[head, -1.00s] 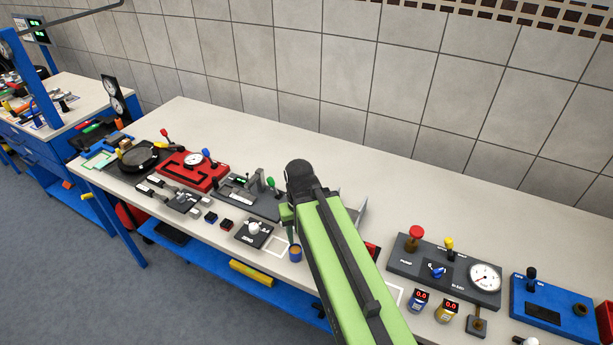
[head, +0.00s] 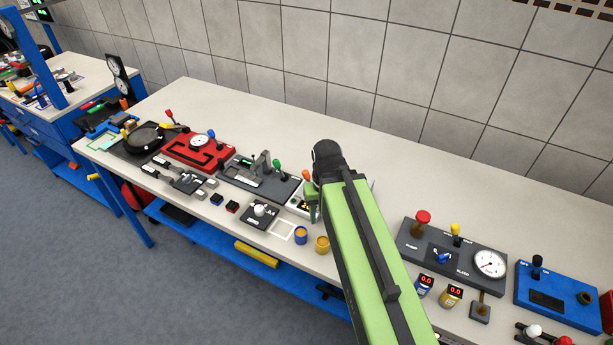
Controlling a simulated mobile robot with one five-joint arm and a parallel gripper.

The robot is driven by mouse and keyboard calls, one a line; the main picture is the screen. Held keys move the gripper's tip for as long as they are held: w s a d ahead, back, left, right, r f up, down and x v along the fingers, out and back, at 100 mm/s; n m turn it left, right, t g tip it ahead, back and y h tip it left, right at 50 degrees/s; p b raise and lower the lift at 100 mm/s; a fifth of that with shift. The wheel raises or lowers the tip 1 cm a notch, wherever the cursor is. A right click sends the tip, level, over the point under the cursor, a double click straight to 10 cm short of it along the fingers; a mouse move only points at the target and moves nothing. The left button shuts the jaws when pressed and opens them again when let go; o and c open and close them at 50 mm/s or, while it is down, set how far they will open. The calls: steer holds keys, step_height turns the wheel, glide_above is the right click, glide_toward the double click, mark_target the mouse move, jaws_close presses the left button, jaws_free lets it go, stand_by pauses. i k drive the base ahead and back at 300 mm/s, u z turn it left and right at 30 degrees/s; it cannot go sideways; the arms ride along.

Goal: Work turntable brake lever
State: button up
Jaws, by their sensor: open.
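A round black disc (head: 146,136) lies on a dark plate at the far left end of the bench; it looks like the turntable. A yellow-orange handle (head: 175,127) and a lever with a red knob (head: 168,114) stand by its far right side. Which of them is the brake lever I cannot tell. My green arm rises from the bottom of the head view and ends in a dark joint right of the disc, well apart from it.
A red panel with a gauge (head: 203,146) sits right of the disc, then a grey fixture with a green-knobbed lever (head: 278,167). A gauge panel (head: 452,248) and blue box (head: 558,294) are at right. The back strip is clear.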

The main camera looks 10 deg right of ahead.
mark_target(170, 114)
steer(key=k, duration=1.3)
steer(key=u, duration=0.7)
steer(key=i, duration=1.25)
steer(key=u, duration=0.85)
steer(key=i, duration=2.15)
steer(key=z, duration=0.3)
